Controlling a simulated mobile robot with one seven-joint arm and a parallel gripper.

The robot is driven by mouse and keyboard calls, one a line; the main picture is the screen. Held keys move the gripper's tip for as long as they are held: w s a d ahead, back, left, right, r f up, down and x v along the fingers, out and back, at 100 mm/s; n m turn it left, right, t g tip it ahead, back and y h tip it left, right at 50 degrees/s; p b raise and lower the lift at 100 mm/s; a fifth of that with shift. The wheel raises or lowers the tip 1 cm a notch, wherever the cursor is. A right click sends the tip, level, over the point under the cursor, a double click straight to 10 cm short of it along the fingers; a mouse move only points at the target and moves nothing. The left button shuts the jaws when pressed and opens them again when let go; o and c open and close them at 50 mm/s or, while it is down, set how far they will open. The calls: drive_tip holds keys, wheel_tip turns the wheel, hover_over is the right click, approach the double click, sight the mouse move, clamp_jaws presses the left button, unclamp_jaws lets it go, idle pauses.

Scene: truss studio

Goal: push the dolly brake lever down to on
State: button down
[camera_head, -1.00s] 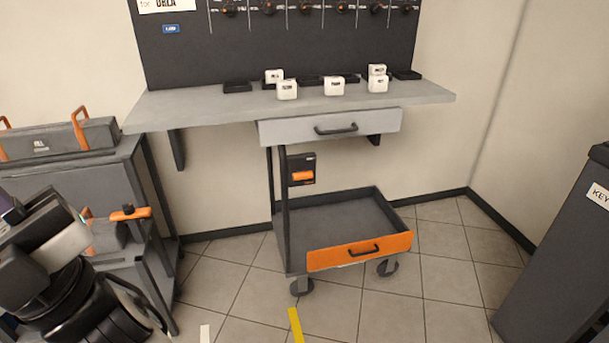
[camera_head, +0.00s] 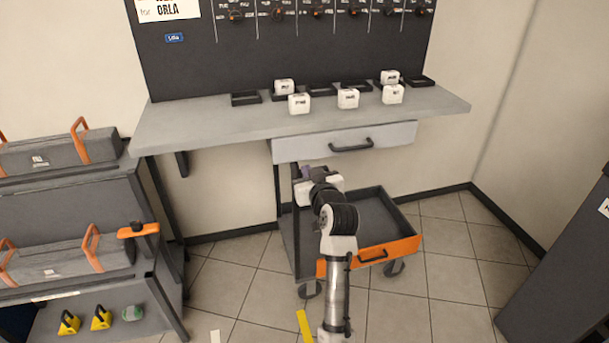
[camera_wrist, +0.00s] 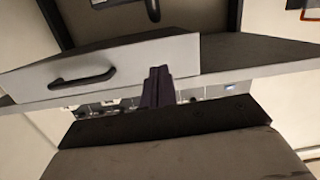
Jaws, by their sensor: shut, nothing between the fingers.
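The dolly (camera_head: 408,226) stands under the bench, a dark tray with an orange front panel and a black handle. Its brake lever is not visible now; my arm covers the part of the upright post where the orange lever showed earlier. My gripper (camera_head: 305,171) is by that post, below the bench drawer, mostly hidden by my wrist. In the wrist view, the dark purple fingers of my gripper (camera_wrist: 157,86) are together with nothing between them. I cannot tell whether they touch the lever.
The white drawer (camera_head: 300,150) and the bench top (camera_head: 200,127) are just above my gripper. White labelled blocks (camera_head: 348,98) stand on the bench. A shelf rack with tool bags (camera_head: 65,258) is at left, and a dark cabinet (camera_head: 570,260) at right.

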drive_tip(key=d+f+m+g, duration=0.1)
drive_tip(key=d+f, duration=0.3)
drive_tip(key=d, duration=0.1)
drive_tip(key=shift+w+f+h, duration=0.2)
drive_tip(key=shift+w+h, duration=0.15)
drive_tip(key=shift+h, duration=0.05)
drive_tip(key=p+x, duration=0.2)
drive_tip(key=x, duration=0.7)
drive_tip(key=shift+w+a+f+p, duration=0.1)
drive_tip(key=shift+w+a+p, duration=0.1)
drive_tip(key=shift+w+p, duration=0.15)
drive_tip(key=f, duration=0.1)
drive_tip(key=s, duration=0.1)
drive_tip(key=f+p, duration=0.1)
drive_tip(key=shift+s+d+f, duration=0.3)
drive_tip(key=shift+s+f, duration=0.25)
drive_tip(key=shift+f, duration=0.2)
drive_tip(key=shift+f, duration=0.15)
